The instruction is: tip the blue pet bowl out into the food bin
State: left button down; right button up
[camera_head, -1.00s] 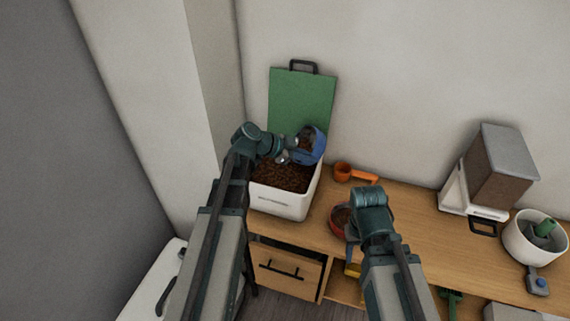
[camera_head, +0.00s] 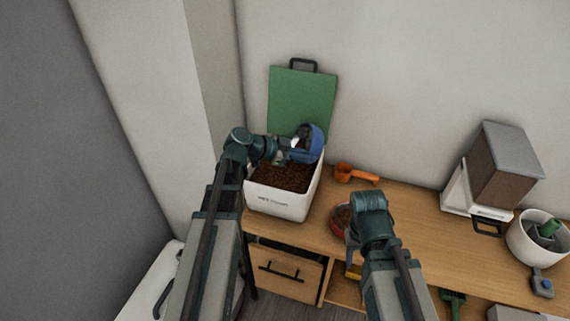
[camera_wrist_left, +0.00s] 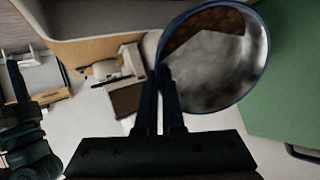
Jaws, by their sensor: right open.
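The blue pet bowl (camera_head: 314,146) is tipped steeply on its side above the right part of the white food bin (camera_head: 278,204). The bin stands open and holds brown kibble (camera_head: 282,177). My left gripper (camera_head: 291,149) is shut on the bowl's rim; its two fingers also show close together at the rim in the left wrist view (camera_wrist_left: 165,85). The bowl's inside (camera_wrist_left: 210,65) is mostly bare grey metal, with a brown patch near the top that may be kibble or a reflection. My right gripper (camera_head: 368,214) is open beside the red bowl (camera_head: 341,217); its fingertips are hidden.
The green lid (camera_head: 301,98) stands upright behind the bin. An orange scoop (camera_head: 354,173) lies to the bin's right. A dispenser (camera_head: 497,170) and a white pot (camera_head: 535,238) stand further right. Wooden counter between them is clear.

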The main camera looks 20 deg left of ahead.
pick_arm(q)
jog(key=shift+s+a+r+t+h+b, duration=0.2)
jog(key=shift+a+t+h+b, duration=0.4)
jog(key=shift+b, duration=0.8)
jog(key=shift+s+a+r+t+h+b, duration=0.4)
jog(key=shift+s+a+r+h+b, duration=0.1)
jog(key=shift+a+r+h+b, duration=0.3)
dwell(0.5)
jog(key=shift+s+a+r+t+h+b, duration=0.15)
jog(key=shift+r+t+h+b, duration=0.05)
jog(key=shift+r+h+b, duration=0.25)
jog(key=shift+s+a+r+t+h+b, duration=0.1)
jog(key=shift+a+r+t+h+b, duration=0.15)
jog(key=shift+r+h, duration=0.2)
dwell(0.5)
jog(key=shift+s+a+r+n+t+h, duration=0.15)
jog(key=shift+r+t+h, duration=0.15)
jog(key=shift+r, duration=0.45)
jog(key=shift+s+a+r+n+t+h, duration=0.15)
jog(key=shift+r+h, duration=0.25)
jog(key=shift+r, duration=0.35)
jog(key=shift+s+a+r+t+h+b, duration=0.15)
jog(key=shift+a+r+t+h+b, duration=0.35)
jog(key=shift+b, duration=0.65)
jog(key=shift+b, duration=0.35)
jog(key=shift+s+a+t+h+b, duration=0.2)
jog(key=shift+t+h+b, duration=0.35)
jog(key=shift+b, duration=0.6)
